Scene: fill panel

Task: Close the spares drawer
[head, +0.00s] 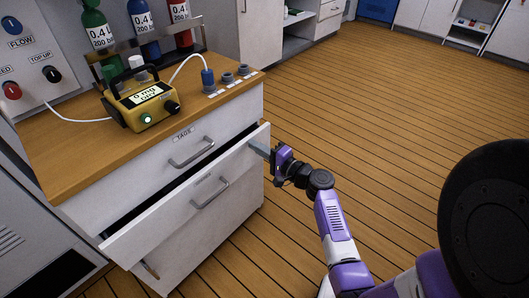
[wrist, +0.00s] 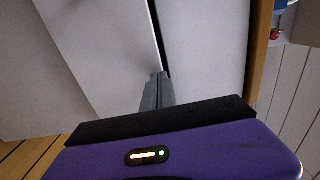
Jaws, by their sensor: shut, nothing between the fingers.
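The spares drawer (head: 190,205) is the middle drawer of the white cabinet. It stands partly open, with a dark gap above its front and a metal bar handle (head: 210,194) on it. My gripper (head: 258,148) is shut and empty at the right end of the drawer front, near its upper corner. In the wrist view the closed fingers (wrist: 156,90) point at pale panels beside a dark gap. I cannot tell whether the fingertips touch the drawer.
The drawer labelled TAGS (head: 165,163) above is closed. On the wooden worktop (head: 60,150) stand a yellow meter (head: 145,105), gas bottles and grey sockets. Clear plank floor (head: 370,110) lies to the right.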

